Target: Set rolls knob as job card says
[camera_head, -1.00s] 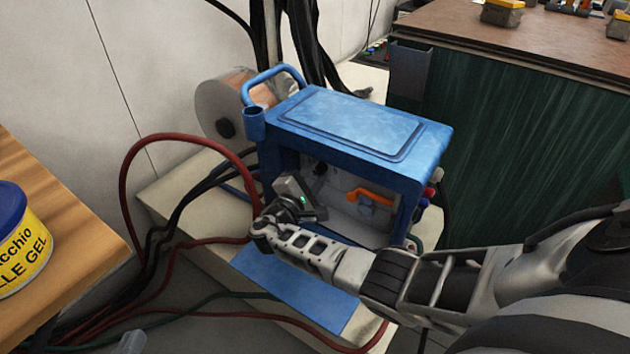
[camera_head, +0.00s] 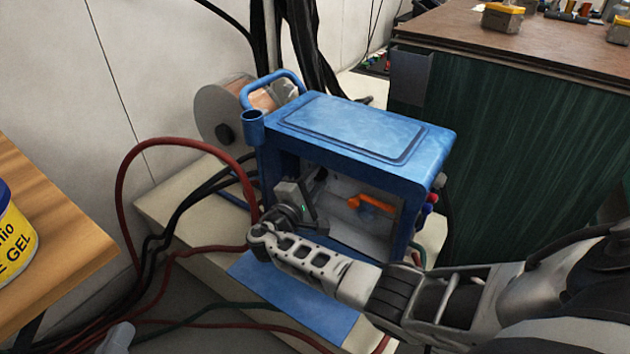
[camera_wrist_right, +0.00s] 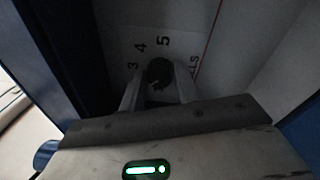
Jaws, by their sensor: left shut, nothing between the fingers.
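The rolls knob (camera_wrist_right: 159,72) is a small dark knob on a pale panel inside the blue welding machine (camera_head: 355,130). In the right wrist view the printed digits 3, 4 and 5 show around it, with letters ending in "LS" to its right. My right gripper (camera_wrist_right: 160,88) has one finger on each side of the knob and looks shut on it. In the head view my right gripper (camera_head: 292,203) reaches into the machine's open side, and the knob is hidden there. The knob's pointer is too dark to read. No job card can be made out. My left gripper is not in view.
An orange lever (camera_head: 372,203) sits inside the machine, right of my gripper. Red hoses (camera_head: 125,175) and black cables loop at its left. A wooden table (camera_head: 45,235) with a yellow can (camera_head: 15,240) is at the left. A dark green bench (camera_head: 520,150) stands behind right.

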